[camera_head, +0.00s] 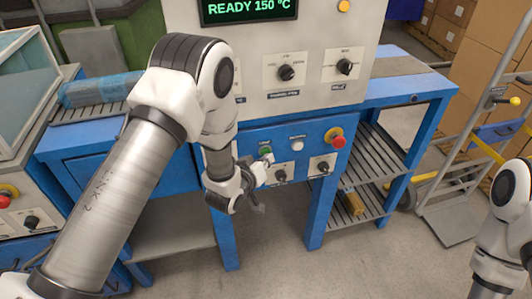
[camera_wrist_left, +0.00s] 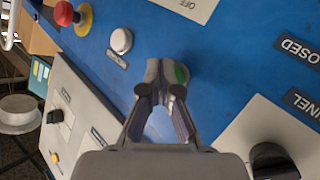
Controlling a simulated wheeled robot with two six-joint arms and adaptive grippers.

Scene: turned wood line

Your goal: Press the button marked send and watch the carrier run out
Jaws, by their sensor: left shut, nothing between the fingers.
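A green button (camera_head: 265,150) sits on the blue lower panel, with a small label above it that I cannot read surely. In the left wrist view the green button (camera_wrist_left: 181,73) is partly hidden behind my fingertips. My left gripper (camera_head: 264,167) is shut and empty, with its tips at the green button; I cannot tell whether they touch it. The shut fingertips (camera_wrist_left: 165,72) also show in the left wrist view. A white button (camera_head: 297,144) is to the right of the green one. My right gripper is out of view. No carrier can be made out.
A red stop knob (camera_head: 337,141) on a yellow collar is at the panel's right. Dark rotary knobs (camera_head: 282,175) sit below the buttons. The screen (camera_head: 248,8) reads READY 150 °C. A hand truck (camera_head: 450,190) stands at right.

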